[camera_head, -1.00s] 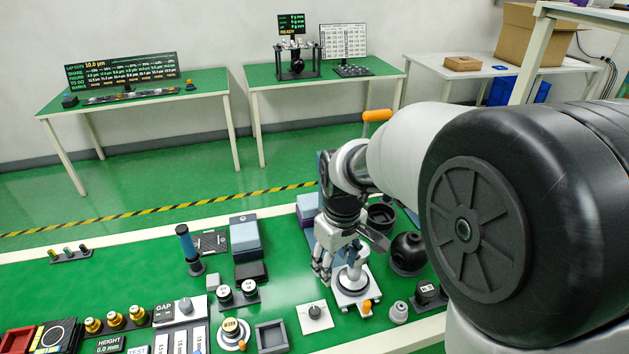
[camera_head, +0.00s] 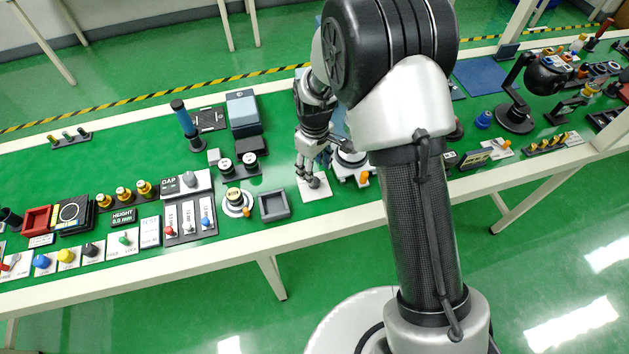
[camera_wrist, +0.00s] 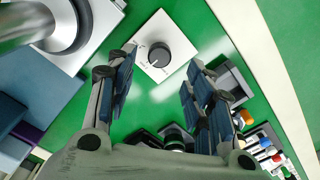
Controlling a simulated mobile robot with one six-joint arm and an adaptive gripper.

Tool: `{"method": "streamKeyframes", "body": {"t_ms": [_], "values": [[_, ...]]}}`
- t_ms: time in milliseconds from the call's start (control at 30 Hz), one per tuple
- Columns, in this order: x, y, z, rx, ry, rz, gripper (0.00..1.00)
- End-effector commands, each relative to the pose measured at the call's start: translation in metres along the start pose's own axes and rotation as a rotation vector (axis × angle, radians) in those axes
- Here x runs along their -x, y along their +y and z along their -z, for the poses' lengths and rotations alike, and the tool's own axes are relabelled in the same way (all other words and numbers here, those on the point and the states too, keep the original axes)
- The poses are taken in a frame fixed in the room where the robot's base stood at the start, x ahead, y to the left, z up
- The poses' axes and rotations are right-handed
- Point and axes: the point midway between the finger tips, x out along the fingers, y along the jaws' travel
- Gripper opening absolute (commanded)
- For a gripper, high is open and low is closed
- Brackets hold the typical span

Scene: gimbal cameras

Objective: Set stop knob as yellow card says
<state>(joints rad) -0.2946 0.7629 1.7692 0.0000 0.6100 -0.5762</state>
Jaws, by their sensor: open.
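A dark round knob (camera_wrist: 159,54) sits on a square white plate (camera_wrist: 174,32) in the wrist view. I take it to be the stop knob, but its label is too small to read. A small light mark shows on its lower side. My gripper (camera_wrist: 162,60) is open, with one finger on each side of the knob; I cannot tell whether they touch it. In the head view my gripper (camera_head: 312,177) points down over the white plate (camera_head: 321,192) and partly hides the knob. I cannot pick out a yellow card.
A white-based metal device (camera_head: 352,160) stands close on the right. Bare green tabletop (camera_head: 225,258) lies in front.

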Motion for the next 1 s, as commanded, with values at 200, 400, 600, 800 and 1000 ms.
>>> {"method": "streamKeyframes", "body": {"t_ms": [200, 400, 600, 800, 1000], "values": [[-0.044, 0.000, 0.000, 0.000, -0.001, 0.001, 0.48], [-0.061, 0.000, 0.000, -0.001, 0.000, 0.000, 0.48], [-0.064, 0.000, 0.000, -0.001, 0.001, -0.001, 0.48], [-0.063, 0.000, 0.000, -0.001, 0.001, -0.001, 0.44], [-0.063, 0.000, 0.000, -0.001, 0.001, 0.000, 0.30]]}}
